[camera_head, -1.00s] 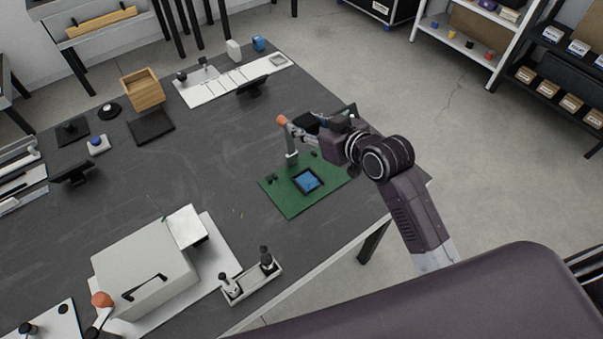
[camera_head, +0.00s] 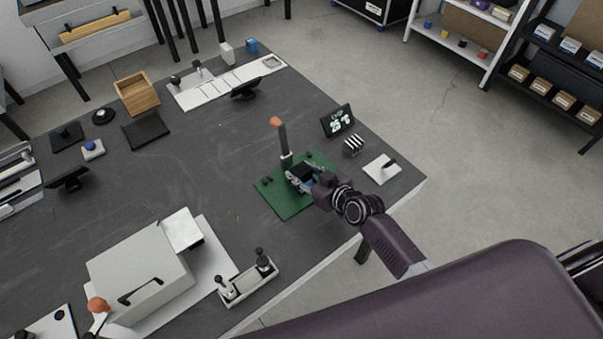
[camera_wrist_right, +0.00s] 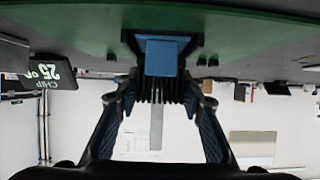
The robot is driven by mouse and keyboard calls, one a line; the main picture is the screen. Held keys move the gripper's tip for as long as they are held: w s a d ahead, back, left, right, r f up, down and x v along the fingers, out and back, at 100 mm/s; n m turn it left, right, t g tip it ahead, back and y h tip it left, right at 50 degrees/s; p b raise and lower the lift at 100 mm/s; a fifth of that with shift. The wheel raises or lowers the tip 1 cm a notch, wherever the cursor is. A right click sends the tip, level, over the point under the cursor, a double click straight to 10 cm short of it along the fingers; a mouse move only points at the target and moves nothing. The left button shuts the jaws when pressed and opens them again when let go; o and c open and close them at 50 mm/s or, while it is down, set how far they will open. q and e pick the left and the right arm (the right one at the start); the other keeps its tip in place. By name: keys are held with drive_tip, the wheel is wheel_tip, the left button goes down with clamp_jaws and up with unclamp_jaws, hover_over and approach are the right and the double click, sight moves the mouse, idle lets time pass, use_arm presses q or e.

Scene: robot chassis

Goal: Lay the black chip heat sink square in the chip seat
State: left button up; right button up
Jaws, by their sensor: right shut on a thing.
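The green board (camera_head: 275,199) lies on the dark table, with a small blue chip (camera_wrist_right: 163,55) in its black square seat (camera_wrist_right: 132,38). My right gripper (camera_head: 297,178) is low over the board. It is shut on the black finned heat sink (camera_wrist_right: 160,92), which shows between its fingertips (camera_wrist_right: 160,88) in the right wrist view, close by the chip. The gripper covers most of the seat in the head view. I cannot tell whether the heat sink touches the chip or sits square. My left gripper is not in view.
An upright lever (camera_head: 283,140) with an orange tip stands at the board's far edge. A display (camera_head: 338,121) reading about 25 degrees, a striped block (camera_head: 353,145) and a white pad (camera_head: 382,169) stand to the right.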

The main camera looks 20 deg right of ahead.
drive_tip(key=shift+w+f, duration=0.1)
drive_tip(key=shift+f, duration=0.1)
drive_tip(key=shift+f+b, duration=0.6)
drive_tip(key=shift+f, duration=0.05)
